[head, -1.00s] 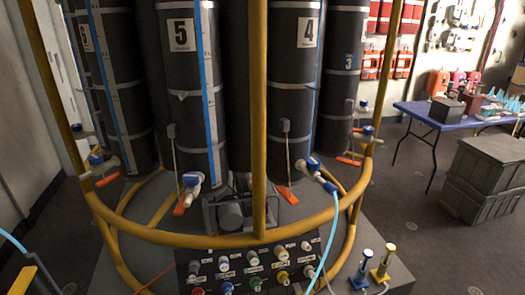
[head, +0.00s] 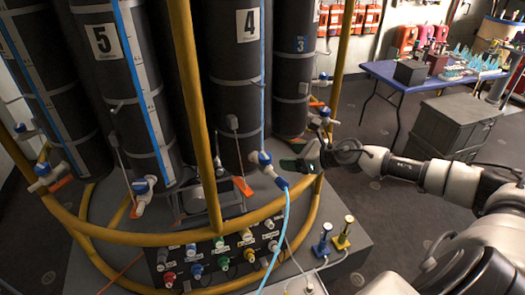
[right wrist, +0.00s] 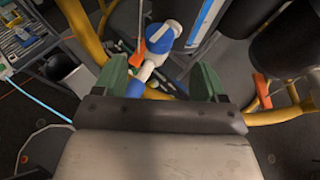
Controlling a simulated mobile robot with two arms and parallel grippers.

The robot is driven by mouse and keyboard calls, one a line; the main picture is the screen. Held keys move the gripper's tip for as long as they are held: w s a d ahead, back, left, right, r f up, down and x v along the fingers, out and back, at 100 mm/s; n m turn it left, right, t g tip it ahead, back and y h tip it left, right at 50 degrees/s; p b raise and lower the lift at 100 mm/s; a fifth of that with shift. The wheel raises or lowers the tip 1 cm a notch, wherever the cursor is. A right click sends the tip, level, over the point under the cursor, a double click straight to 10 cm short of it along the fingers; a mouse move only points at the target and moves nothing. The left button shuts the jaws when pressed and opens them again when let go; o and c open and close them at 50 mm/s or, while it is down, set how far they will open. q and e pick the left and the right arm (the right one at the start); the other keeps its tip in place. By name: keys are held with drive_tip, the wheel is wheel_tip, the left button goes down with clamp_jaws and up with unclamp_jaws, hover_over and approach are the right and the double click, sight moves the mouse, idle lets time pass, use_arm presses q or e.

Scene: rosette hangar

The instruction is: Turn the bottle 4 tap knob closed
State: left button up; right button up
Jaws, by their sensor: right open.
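Bottle 4 (head: 238,75) is a tall dark cylinder with a white "4" label, standing behind the yellow rail. Its tap (head: 268,167) is white with a blue knob (head: 264,158), and a light blue hose (head: 284,225) hangs from it. My right gripper (head: 300,158) is just right of the tap, coming in from the right. In the right wrist view its green fingers (right wrist: 160,80) are open and apart. The tap's blue knob (right wrist: 160,34) and white body show between and beyond them. Contact with the tap cannot be told. My left gripper is not in view.
The yellow rail (head: 160,238) curves in front of the bottles, with an upright post (head: 203,100) left of bottle 4. A panel of colored fittings (head: 215,260) lies below. Bottle 5 (head: 118,80) has its own tap (head: 143,188). A blue table (head: 430,78) and grey crates (head: 450,125) stand at right.

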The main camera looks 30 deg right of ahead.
sight(265, 155)
drive_tip(key=p+x, duration=0.3)
drive_tip(key=x, duration=0.5)
drive_tip(key=shift+w+a+r, duration=0.15)
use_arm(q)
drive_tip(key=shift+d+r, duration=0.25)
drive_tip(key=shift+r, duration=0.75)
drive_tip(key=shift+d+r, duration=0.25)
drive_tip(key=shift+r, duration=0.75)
use_arm(e)
drive_tip(key=shift+x, duration=0.75)
drive_tip(key=c, duration=0.9)
use_arm(q)
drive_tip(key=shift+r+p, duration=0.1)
drive_tip(key=shift+p, duration=0.25)
